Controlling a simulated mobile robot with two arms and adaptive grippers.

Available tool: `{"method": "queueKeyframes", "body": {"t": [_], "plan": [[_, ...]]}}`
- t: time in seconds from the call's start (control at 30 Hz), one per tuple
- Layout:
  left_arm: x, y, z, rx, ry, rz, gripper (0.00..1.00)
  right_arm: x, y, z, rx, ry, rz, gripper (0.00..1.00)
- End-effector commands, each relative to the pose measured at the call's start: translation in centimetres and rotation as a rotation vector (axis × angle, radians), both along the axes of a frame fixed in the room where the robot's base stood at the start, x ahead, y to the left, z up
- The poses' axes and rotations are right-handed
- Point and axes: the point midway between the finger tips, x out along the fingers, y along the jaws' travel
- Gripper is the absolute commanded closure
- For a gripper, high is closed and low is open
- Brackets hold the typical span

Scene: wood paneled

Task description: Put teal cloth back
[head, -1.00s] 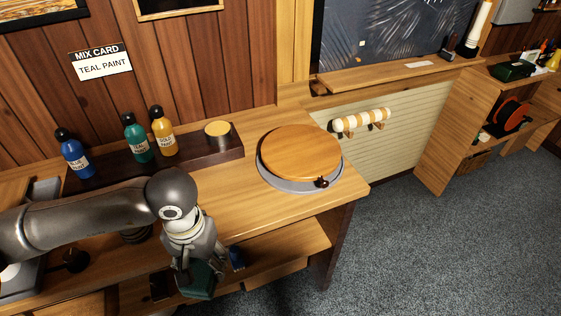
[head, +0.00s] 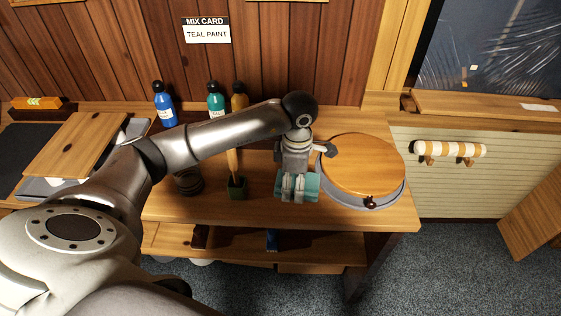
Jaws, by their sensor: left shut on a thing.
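The teal cloth (head: 312,186) is a small, folded-looking bundle in the head view. My left gripper (head: 293,188) is shut on it, with its fingers pointing down over the cloth. It is at the bench top, just left of the round wooden turntable (head: 362,165). I cannot tell whether the cloth touches the bench. The gripper hides the middle of the cloth. My right gripper is not in view.
A dark green pot (head: 236,190) with a brush stands left of the cloth, beside a dark jar (head: 188,182). Blue (head: 165,110), teal (head: 216,104) and gold (head: 239,101) bottles stand behind. A lower shelf (head: 310,249) runs under the bench (head: 220,212).

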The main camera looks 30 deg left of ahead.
Motion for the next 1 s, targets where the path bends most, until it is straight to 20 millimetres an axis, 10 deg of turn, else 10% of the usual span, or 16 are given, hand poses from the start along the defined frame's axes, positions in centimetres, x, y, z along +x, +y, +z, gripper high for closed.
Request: {"method": "queueKeyframes", "body": {"t": [0.5, 1.0], "plan": [[3.3, 5.8, -0.6, 0.001, 0.001, 1.111, 0.67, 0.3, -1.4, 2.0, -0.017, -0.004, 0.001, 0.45], [3.5, 6.7, -0.9, 0.001, 0.000, 1.290, 0.67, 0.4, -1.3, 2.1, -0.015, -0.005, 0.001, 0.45]]}}
